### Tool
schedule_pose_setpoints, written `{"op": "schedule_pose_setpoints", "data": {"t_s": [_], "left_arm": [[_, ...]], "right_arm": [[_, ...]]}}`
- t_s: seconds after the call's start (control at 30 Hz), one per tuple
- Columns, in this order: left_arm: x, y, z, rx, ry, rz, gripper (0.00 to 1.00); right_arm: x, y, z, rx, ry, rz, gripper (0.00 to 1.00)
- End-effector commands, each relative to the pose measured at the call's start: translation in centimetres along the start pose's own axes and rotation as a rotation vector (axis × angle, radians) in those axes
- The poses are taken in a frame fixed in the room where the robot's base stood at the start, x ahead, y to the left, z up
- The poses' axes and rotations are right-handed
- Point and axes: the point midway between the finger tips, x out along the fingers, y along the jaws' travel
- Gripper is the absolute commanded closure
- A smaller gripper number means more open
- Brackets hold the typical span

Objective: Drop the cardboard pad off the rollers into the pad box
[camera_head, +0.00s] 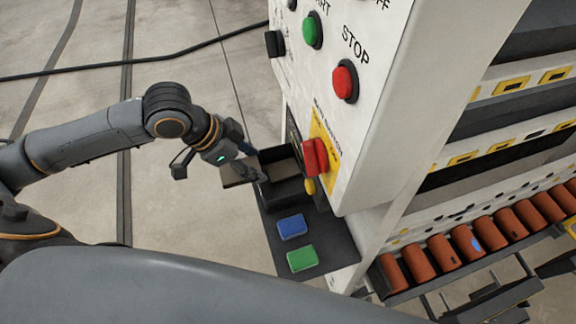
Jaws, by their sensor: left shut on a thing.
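My left gripper (256,166) is shut on a flat brownish cardboard pad (234,176). It holds the pad at the left side of the black pad box (287,193), close to its rim. The gripper fingers hide part of the pad, and I cannot tell whether the pad touches the box. A flat brown surface (284,170) shows inside the box. Orange-brown rollers (443,253) run in a row at the lower right, and one has a blue patch. My right gripper is not in view.
A blue block (292,227) and a green block (301,258) lie on the dark shelf (329,243) in front of the box. The white machine panel with a red knob (315,157) stands right beside the box. Open floor lies left.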

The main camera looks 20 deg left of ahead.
Motion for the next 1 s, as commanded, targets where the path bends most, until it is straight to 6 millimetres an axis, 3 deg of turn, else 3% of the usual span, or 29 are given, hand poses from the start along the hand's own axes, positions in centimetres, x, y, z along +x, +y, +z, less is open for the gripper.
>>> {"op": "schedule_pose_setpoints", "data": {"t_s": [0.37,0.83,1.0], "left_arm": [[3.3,0.1,-6.6,0.001,0.001,0.001,0.62],[8.8,0.1,-3.2,-0.002,-0.004,0.002,0.62],[9.9,0.0,-3.5,0.001,-0.001,-0.001,0.62]], "right_arm": [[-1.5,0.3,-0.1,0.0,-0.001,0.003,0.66],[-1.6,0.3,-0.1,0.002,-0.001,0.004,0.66],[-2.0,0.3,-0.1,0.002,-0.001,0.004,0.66]]}}
